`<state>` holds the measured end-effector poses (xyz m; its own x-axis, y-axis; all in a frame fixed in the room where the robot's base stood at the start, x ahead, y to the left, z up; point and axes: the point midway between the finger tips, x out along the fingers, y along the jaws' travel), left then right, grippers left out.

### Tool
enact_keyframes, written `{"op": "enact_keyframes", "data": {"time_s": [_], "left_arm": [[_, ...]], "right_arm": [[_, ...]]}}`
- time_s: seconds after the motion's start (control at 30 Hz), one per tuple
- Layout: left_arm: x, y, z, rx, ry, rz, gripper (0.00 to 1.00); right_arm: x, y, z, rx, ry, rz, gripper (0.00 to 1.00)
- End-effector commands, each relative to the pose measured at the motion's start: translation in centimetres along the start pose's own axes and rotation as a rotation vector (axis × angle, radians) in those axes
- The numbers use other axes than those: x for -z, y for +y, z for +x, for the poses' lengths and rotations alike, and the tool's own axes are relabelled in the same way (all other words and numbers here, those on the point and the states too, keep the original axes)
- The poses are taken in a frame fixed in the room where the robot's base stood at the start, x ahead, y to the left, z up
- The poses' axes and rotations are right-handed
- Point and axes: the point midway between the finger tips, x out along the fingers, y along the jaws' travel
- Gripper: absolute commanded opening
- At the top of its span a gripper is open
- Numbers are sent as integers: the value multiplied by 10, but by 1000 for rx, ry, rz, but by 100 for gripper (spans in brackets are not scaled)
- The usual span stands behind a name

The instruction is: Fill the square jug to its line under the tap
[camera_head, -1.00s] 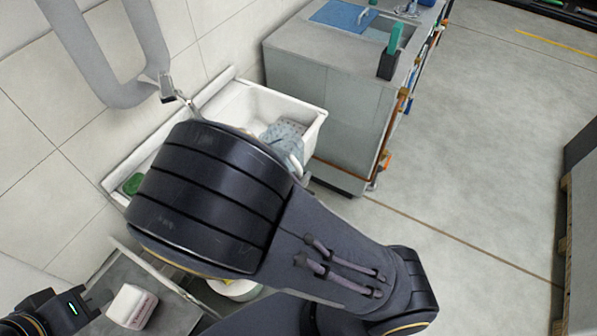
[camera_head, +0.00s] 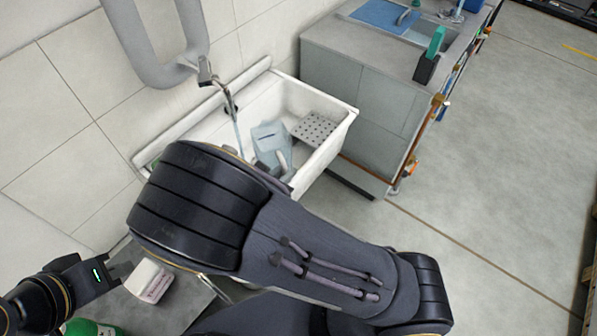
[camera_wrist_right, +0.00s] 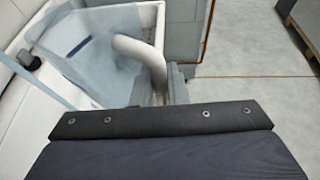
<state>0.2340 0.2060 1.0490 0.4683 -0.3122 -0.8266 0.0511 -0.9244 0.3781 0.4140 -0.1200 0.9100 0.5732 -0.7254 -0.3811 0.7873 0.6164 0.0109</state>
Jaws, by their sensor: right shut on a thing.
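The square jug (camera_head: 270,141) is pale translucent blue with a dark blue line, over the white sink. In the right wrist view its body (camera_wrist_right: 92,62) and pale handle (camera_wrist_right: 130,46) show. My right gripper (camera_wrist_right: 160,88) is shut on the handle; in the head view my arm partly covers it. The tap (camera_head: 206,72) is on the wall, with a thin stream (camera_head: 236,130) falling left of the jug in the head view. Where the stream lands is hidden, and I cannot tell the water level. My left gripper (camera_head: 122,270) is at lower left, beside a white box; its opening is unclear.
The white sink (camera_head: 345,120) has a perforated drain plate (camera_head: 316,128) on its right. A grey counter (camera_head: 345,50) with a blue mat stands to the right. The white box (camera_head: 149,281) and a green item (camera_head: 90,328) are at lower left. Floor on the right is clear.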

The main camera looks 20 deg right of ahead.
Motion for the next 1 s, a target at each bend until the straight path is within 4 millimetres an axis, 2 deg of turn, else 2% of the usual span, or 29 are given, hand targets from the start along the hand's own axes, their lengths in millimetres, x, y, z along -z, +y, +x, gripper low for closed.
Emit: {"op": "enact_keyframes", "data": {"time_s": [0.6,0.8,1.0], "left_arm": [[-3,-2,5,0,0,0,0],[-3,-3,6,0,0,0,0],[-3,-3,6,0,0,0,0]], "right_arm": [[26,66,-14,-1,-1,1,0],[30,77,-17,0,0,1,0],[31,79,-18,0,0,0,0]]}}
